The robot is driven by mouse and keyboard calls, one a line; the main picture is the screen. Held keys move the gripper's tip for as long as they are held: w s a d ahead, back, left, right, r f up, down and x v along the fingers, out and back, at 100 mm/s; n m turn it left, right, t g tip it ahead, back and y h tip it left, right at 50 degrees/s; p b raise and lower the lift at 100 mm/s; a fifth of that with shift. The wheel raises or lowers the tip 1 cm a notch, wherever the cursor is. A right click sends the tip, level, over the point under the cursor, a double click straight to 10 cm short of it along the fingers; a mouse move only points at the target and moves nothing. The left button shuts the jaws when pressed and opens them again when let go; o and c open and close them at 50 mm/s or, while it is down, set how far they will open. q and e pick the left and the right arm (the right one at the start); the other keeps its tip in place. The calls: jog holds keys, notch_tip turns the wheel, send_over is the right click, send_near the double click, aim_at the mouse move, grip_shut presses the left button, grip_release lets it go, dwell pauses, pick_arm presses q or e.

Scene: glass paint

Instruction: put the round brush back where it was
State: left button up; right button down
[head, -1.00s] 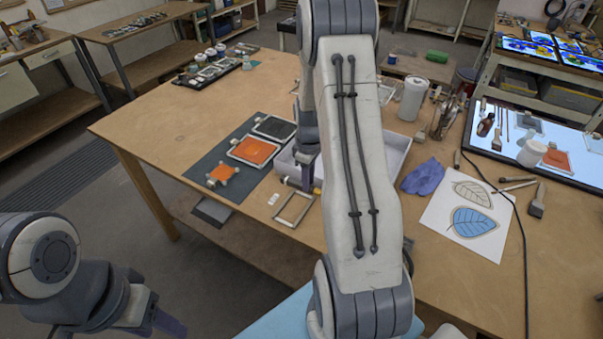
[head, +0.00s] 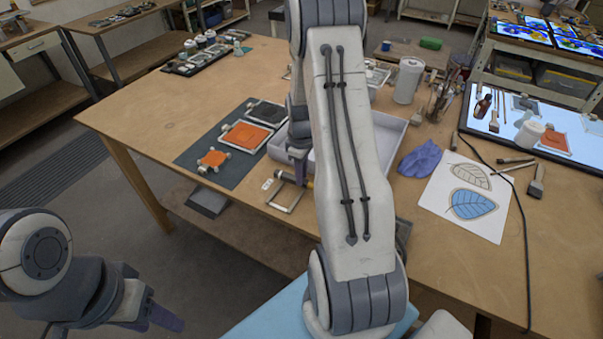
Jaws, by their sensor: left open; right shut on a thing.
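My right arm crosses the middle of the head view. Its gripper (head: 299,172) points down over the near edge of the table, beside the white tray. It is shut on a slim thing, of which only a small dark and yellowish part (head: 309,182) shows; it looks like the round brush, but the arm and fingers hide most of it. My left gripper (head: 160,316) is low at the bottom left, off the table, open and empty. Other brushes (head: 537,180) lie at the right, by the light panel (head: 590,165). A jar of upright tools (head: 440,100) stands behind.
A white tray (head: 392,150) is partly behind my arm. A pale frame (head: 287,197) lies at the near edge. A dark mat (head: 220,178) holds orange and black pieces. A leaf sheet (head: 440,205), purple cloth (head: 420,158) and black cable (head: 522,250) lie right.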

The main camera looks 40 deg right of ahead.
jog(key=shift+f, duration=0.5)
dwell(1.1)
jog(key=c, duration=0.6)
grip_release()
notch_tip(320, 180, up, 9)
jog(key=b, duration=0.3)
jog(key=s+a+r+n+b, duration=0.1)
jog(key=a+r, duration=0.1)
jog(key=a, duration=0.8)
jog(key=s+a+r, duration=0.2)
jog(key=a+r, duration=0.1)
jog(key=a, duration=0.7)
jog(key=s+a+n+y+b, duration=0.1)
jog(key=s+a, duration=1.3)
jog(key=s, duration=0.4)
jog(key=shift+s+f, duration=0.15)
jog(key=shift+f, duration=0.1)
